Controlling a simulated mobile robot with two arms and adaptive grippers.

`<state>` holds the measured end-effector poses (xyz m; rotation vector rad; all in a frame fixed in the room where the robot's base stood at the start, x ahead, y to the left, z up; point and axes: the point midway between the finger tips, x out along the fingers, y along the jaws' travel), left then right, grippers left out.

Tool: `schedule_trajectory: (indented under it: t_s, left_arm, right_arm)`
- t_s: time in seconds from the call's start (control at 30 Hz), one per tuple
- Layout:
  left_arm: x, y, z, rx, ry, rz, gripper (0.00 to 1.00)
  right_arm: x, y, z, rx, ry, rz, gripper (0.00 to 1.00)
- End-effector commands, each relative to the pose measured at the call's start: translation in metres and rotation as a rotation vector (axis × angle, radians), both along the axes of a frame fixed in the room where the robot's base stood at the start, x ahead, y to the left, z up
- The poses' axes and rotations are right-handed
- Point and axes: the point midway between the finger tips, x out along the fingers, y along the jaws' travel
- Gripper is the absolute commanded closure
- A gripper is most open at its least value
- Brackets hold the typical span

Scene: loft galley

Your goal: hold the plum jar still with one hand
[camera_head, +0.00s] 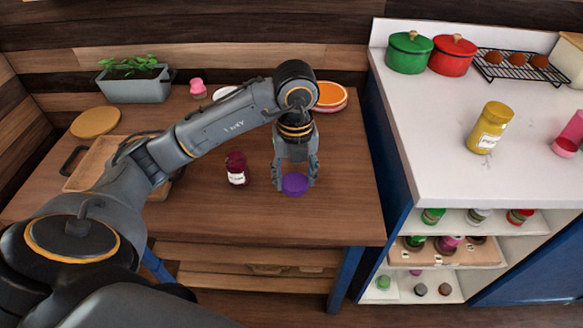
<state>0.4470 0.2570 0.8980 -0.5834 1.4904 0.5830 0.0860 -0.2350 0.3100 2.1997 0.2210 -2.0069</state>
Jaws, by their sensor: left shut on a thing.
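The plum jar (294,184) shows as a round purple top on the wooden table, between the fingers of my left gripper (294,180). The fingers are shut on it, one on each side, from above. The rest of its body is mostly hidden from this angle. My left arm reaches in from the left across the table. My right gripper is out of view.
A dark red jar with a white label (236,169) stands just left of my left gripper. A wooden tray (92,168), round board (95,122) and planter (135,86) are at left. Orange-topped dishes (330,95) stand behind. A white counter (425,120) is at right.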

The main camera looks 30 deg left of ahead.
Motion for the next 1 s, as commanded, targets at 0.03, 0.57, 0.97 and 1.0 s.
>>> schedule_trajectory:
  t_s: [0.03,0.57,0.97,1.0]
  left_arm:
    - [-0.006,-0.005,0.006,0.002,-0.002,-0.003,0.59]
    - [-0.026,-0.021,0.015,0.001,0.001,0.001,0.59]
    - [-0.028,-0.024,0.015,0.002,-0.001,-0.256,0.59]
    - [-0.028,-0.026,0.015,0.002,-0.002,-0.348,0.59]
  right_arm:
    - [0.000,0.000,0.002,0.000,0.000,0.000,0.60]
    - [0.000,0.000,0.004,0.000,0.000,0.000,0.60]
    - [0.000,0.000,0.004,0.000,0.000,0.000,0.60]
    - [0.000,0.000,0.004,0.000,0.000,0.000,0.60]
